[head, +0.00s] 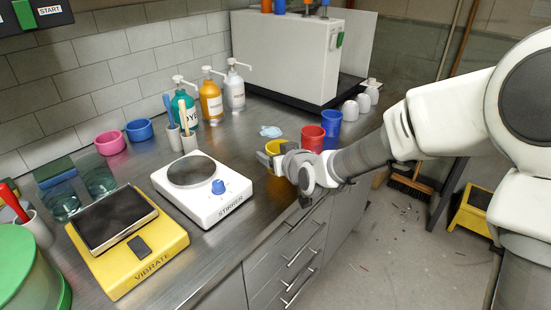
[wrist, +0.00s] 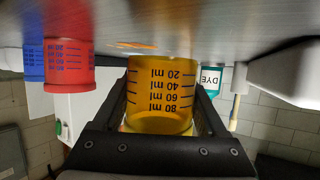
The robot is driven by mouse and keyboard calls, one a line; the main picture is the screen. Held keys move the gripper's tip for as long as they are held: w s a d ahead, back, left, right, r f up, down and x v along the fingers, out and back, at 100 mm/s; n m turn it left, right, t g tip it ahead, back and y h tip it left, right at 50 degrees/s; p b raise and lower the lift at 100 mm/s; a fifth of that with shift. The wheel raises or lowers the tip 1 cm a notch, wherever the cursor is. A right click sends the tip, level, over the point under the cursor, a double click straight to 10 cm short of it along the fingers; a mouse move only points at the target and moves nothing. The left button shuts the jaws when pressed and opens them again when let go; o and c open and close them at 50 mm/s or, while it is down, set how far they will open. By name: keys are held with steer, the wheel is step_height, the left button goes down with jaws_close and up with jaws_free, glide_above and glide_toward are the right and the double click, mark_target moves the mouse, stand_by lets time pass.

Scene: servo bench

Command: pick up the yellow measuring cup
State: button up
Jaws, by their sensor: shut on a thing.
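The yellow measuring cup (wrist: 160,97) shows large in the wrist view, upside down in that picture, with dark volume marks on its side. My gripper (wrist: 163,112) has a black finger on each side of it and is shut on the cup. In the head view my gripper (head: 268,157) is at the bench's front edge, and only part of the yellow cup (head: 274,146) shows behind it. The cup is at or very near the bench top; I cannot tell whether it touches.
A red cup (head: 312,138) and a blue cup (head: 331,124) stand just right of my gripper. The white stirrer (head: 205,206) is to the left, with the yellow vibrating plate (head: 160,254) beyond it. Pump bottles (head: 211,98) stand at the back.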

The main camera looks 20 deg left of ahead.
step_height(320, 180, up, 3)
steer(key=shift+f+p, duration=0.1)
steer(key=shift+p, duration=0.25)
steer(key=s+d+r+m+t+h+p, duration=0.1)
steer(key=d+r+p, duration=0.3)
steer(key=d, duration=0.7)
steer(key=s+d+r+m+t+h+p, duration=0.15)
steer(key=d+p, duration=0.35)
steer(key=d, duration=0.5)
steer(key=d+r+m+h+p, duration=0.25)
steer(key=d+p, duration=0.25)
steer(key=d, duration=0.6)
step_height(320, 180, down, 10)
steer(key=w+m+h, duration=0.2)
steer(key=h, duration=0.1)
steer(key=shift+w+d+m+t, duration=0.15)
steer(key=shift+d+m+t, duration=0.1)
steer(key=shift+m+t, duration=0.15)
steer(key=shift+f, duration=0.1)
